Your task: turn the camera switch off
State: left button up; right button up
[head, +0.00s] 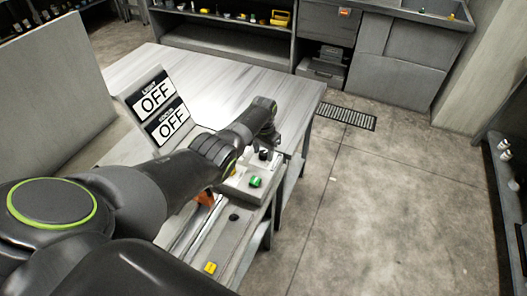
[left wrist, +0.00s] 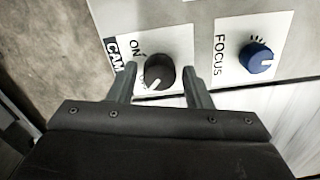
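The camera switch is a black round knob (left wrist: 159,71) on a white plate marked "CAM" and "ON" in the left wrist view. Its white pointer line points down and left, toward a second label partly hidden by the knob and finger. My left gripper (left wrist: 161,82) is open, with one finger on each side of the knob. Whether the fingers touch it I cannot tell. In the head view my left gripper (head: 270,147) is over the far end of the control panel (head: 232,230), and the knob is hard to make out there. My right gripper is not in view.
A blue FOCUS knob (left wrist: 257,57) sits right of the switch. A sign board (head: 158,105) reads "LIGHT OFF" and "FOCUS OFF". A green knob (head: 255,182) and a yellow one (head: 211,267) lie nearer on the panel. The tabletop (head: 225,85) behind is clear.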

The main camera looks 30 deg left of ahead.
aim_at(263, 153)
pick_arm(q)
jog(key=shift+o, duration=0.4)
jog(key=shift+r, duration=0.55)
notch_tip(263, 153, up, 5)
jog(key=shift+f+p, duration=0.1)
jog(key=shift+p, duration=0.6)
notch_tip(263, 153, up, 12)
jog(key=b, duration=0.1)
jog(key=shift+f+b, duration=0.25)
jog(key=shift+b, duration=0.15)
jog(key=shift+f, duration=0.1)
